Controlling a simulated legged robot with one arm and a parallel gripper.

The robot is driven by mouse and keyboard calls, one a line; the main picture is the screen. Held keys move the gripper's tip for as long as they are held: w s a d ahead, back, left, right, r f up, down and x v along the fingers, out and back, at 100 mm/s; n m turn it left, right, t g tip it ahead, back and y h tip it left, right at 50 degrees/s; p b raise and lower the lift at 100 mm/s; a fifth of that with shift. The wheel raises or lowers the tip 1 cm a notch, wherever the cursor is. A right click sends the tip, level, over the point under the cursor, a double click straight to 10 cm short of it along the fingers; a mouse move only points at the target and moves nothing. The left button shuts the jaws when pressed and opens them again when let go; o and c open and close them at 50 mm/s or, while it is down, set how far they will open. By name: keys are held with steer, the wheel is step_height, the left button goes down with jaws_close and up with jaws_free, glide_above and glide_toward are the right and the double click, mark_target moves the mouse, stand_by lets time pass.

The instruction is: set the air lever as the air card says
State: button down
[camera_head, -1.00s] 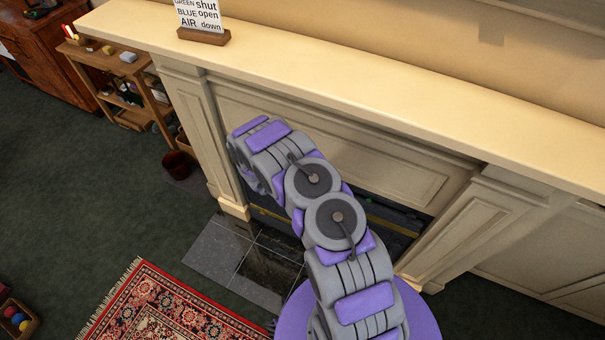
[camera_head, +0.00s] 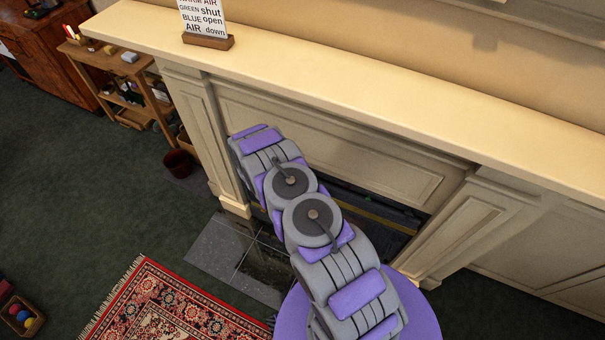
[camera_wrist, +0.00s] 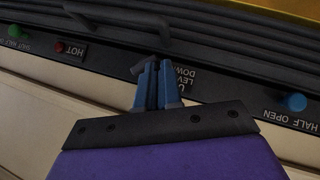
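The air card (camera_head: 203,20) stands in a wooden holder at the left end of the mantel. Its readable lines say "GREEN shut", "BLUE open" and "AIR down"; its top is cut off. In the wrist view, my gripper (camera_wrist: 157,68) has its two blue fingers close together at the dark control strip. A short dark bar (camera_wrist: 140,70), which looks like the air lever, shows at the fingertips and partly behind them. I cannot tell whether the fingers clasp it. An upside-down "LEVER DOWN" label is just right of them. In the head view my arm hides the gripper.
A blue knob (camera_wrist: 293,103) near "HALF OPEN" is at the right of the strip. A red knob (camera_wrist: 60,47) by "HOT" and a green knob (camera_wrist: 14,31) are at the left. Dark bars lie above the strip. The mantel shelf (camera_head: 350,90) overhangs the fireplace.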

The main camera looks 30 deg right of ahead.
steer(key=shift+a+f, duration=0.1)
steer(key=shift+f, duration=0.3)
